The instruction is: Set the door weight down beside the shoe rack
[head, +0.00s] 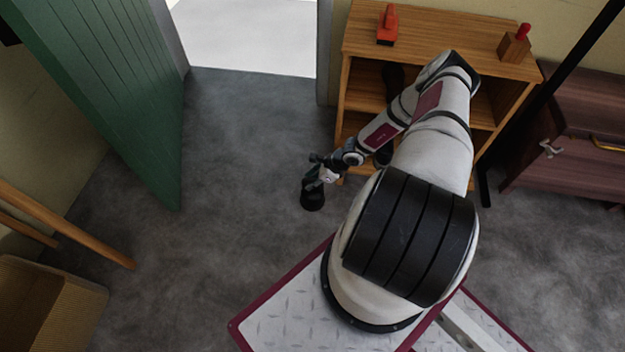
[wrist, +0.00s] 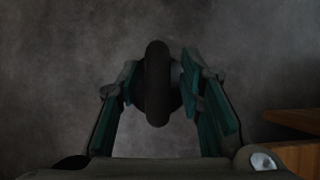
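The door weight (head: 312,196) is a small black round piece on or just above the grey floor, left of the shoe rack; I cannot tell whether its base touches the floor. The wooden shoe rack (head: 431,53) stands against the back wall. My gripper (head: 325,170) is at the top of the weight. In the wrist view the weight's dark handle (wrist: 157,85) stands between the two green-padded fingers of my gripper (wrist: 160,80). Narrow gaps show between the handle and the pads, so the gripper looks open around it. My arm hides part of the rack.
A red object (head: 387,25) and a wooden block with a red top (head: 515,43) are on the rack. A green door (head: 125,85) stands open at the left beside a bright doorway. A dark red cabinet (head: 570,135) stands at the right. Floor between door and weight is clear.

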